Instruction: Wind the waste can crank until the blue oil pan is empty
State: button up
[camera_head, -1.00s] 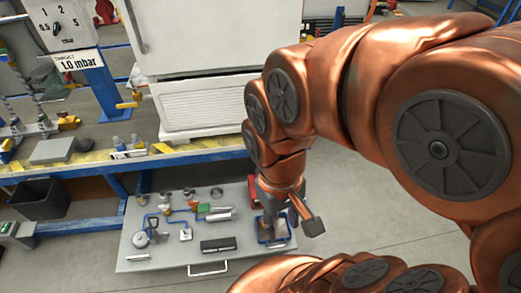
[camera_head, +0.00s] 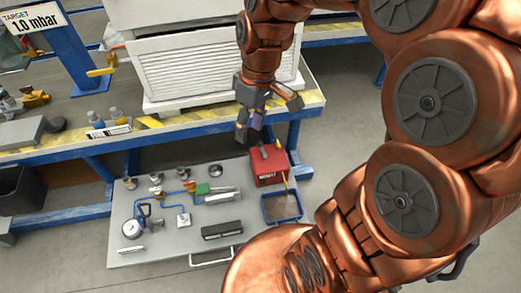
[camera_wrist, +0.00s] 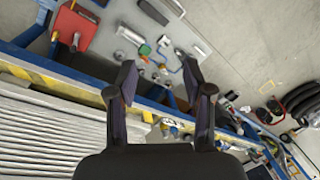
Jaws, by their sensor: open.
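The red waste can (camera_head: 268,166) stands at the right back of the low grey cart. It also shows at the upper left of the wrist view (camera_wrist: 76,30). My gripper (camera_head: 267,117) is open and empty, above and behind the can, near the bench edge. Its spread fingers (camera_wrist: 160,77) show nothing between them.
The cart (camera_head: 160,262) carries several small fittings with blue tubing (camera_head: 165,212) and a black box (camera_head: 221,229). The blue-framed bench (camera_head: 170,133) with a white ribbed housing (camera_head: 185,75) stands behind. Grey floor is free at the right.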

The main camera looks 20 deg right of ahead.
jog(key=w+d+f+n+y+b, duration=0.1)
jog(key=w+d+f+n+b, duration=0.15)
jog(key=w+f+b, duration=0.65)
jog(key=n+t+y+b, duration=0.1)
jog(key=n+t+b, duration=0.3)
jog(key=b, duration=1.1)
send_over(261, 141)
jog(key=s+d, duration=0.1)
jog(key=d, duration=0.1)
notch_tip(261, 141, down, 34)
jog(key=r+g, duration=0.1)
jog(key=shift+n, duration=0.25)
jog(key=b+x, duration=0.1)
jog(key=x, duration=0.3)
jog(key=b+x, duration=0.1)
jog(key=x, duration=0.2)
jog(key=shift+s+d+f+b, duration=0.1)
jog(key=shift+s+f+b, duration=0.05)
jog(key=shift+f+b, duration=0.3)
grip_shut()
